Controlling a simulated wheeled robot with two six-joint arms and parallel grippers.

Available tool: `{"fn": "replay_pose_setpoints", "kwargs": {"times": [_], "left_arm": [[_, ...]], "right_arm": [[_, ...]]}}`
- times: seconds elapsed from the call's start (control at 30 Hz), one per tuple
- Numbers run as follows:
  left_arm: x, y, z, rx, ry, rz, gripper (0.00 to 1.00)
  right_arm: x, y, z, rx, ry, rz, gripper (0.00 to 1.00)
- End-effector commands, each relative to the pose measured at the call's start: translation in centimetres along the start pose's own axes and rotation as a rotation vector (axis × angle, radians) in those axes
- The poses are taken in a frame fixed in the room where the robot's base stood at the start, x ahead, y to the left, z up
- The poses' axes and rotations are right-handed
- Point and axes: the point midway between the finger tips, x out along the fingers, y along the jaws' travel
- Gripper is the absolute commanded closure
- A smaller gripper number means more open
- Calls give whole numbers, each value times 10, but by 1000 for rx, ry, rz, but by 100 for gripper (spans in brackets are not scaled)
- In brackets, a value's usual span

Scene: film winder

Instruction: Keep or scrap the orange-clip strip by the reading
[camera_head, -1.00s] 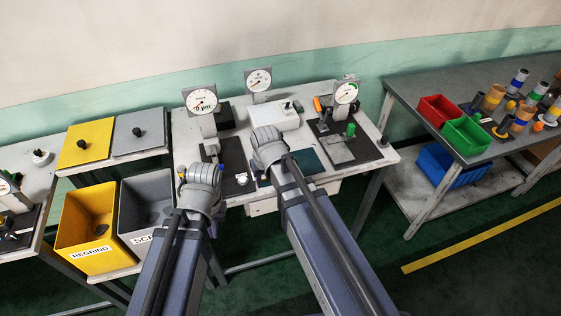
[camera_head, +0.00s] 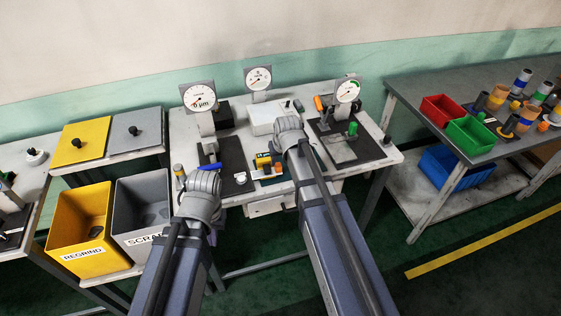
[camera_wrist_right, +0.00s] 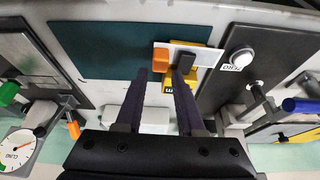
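A pale strip (camera_wrist_right: 205,52) with an orange clip (camera_wrist_right: 161,56) and a dark clip (camera_wrist_right: 184,59) lies beside a yellow piece (camera_wrist_right: 183,84) at the teal mat's right end in the right wrist view. In the head view the orange clip (camera_head: 278,168) shows just left of my right gripper (camera_head: 289,130). The right gripper's fingers (camera_wrist_right: 160,68) are apart; one tip is close to the dark clip, and contact cannot be told. My left gripper (camera_head: 201,183) is beside a blue piece (camera_head: 206,167); its fingers are hidden. Dial gauges (camera_head: 198,97) stand behind.
The yellow REGRIND bin (camera_head: 80,228) and grey SCRAP bin (camera_head: 143,212) stand at left, open, below yellow and grey lids (camera_head: 138,132). A white box (camera_head: 263,117), a right-hand gauge (camera_head: 347,91) and a dark plate (camera_head: 350,142) are on the bench.

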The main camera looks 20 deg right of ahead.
Motion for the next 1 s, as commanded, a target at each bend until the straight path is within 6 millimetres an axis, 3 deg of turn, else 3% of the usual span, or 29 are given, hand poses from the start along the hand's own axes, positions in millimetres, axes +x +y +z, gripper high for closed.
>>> {"fn": "replay_pose_setpoints", "kwargs": {"times": [0.03, 0.2, 0.6, 0.9, 1.0], "left_arm": [[14, 1, -1, 0, 0, 0, 100], [31, 3, -2, 0, 0, 0, 100], [34, 3, -2, 0, 0, 0, 100], [34, 3, -2, 0, 0, 0, 100], [34, 3, -2, 0, 0, 0, 100]], "right_arm": [[15, 0, 1, 0, 0, 0, 62], [34, 0, 1, 0, 0, 0, 62], [37, 0, 0, 0, 0, 0, 64], [37, 0, 0, 0, 0, 0, 97], [37, 0, 0, 0, -1, 0, 100]]}}
